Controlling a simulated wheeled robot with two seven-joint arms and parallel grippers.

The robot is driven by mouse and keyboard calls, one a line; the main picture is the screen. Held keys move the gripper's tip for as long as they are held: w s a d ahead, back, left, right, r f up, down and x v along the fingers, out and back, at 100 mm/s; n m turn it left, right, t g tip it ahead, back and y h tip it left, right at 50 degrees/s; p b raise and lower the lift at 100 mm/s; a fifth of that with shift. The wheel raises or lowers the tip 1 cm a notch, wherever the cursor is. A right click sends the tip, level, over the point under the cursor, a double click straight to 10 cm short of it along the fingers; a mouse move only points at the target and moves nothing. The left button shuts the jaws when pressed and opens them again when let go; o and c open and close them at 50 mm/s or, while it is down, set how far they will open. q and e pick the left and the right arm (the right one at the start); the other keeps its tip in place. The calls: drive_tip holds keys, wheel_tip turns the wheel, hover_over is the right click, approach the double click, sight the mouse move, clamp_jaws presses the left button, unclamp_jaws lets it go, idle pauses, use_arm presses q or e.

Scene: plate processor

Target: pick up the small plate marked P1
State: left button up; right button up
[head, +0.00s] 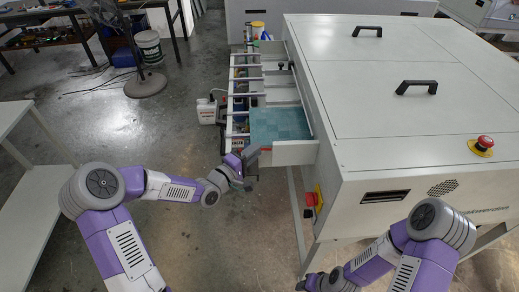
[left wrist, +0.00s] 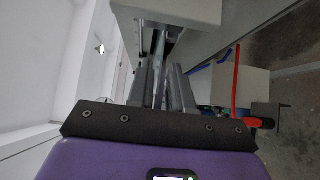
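A flat teal plate (head: 280,125) lies on the pulled-out tray at the left side of the machine. No P1 mark is readable on it, so I cannot tell whether it is the named plate. My left gripper (head: 250,155) is at the near left corner of this tray, just beside and below the plate.
The big white machine (head: 400,130) fills the right side, with black handles and a red button (head: 483,143). The tray's white front wall (head: 294,153) is close to my left gripper. A white bottle (head: 206,110) stands on the floor. A white shelf (head: 30,190) is at left.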

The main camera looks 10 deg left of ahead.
use_arm(q)
drive_tip(key=shift+x, duration=0.95)
drive_tip(key=shift+c, duration=0.2)
clamp_jaws()
drive_tip(key=shift+r, duration=0.1)
wheel_tip(320, 180, up, 2)
drive_tip(key=shift+r+p, duration=0.25)
drive_tip(key=shift+p, duration=0.65)
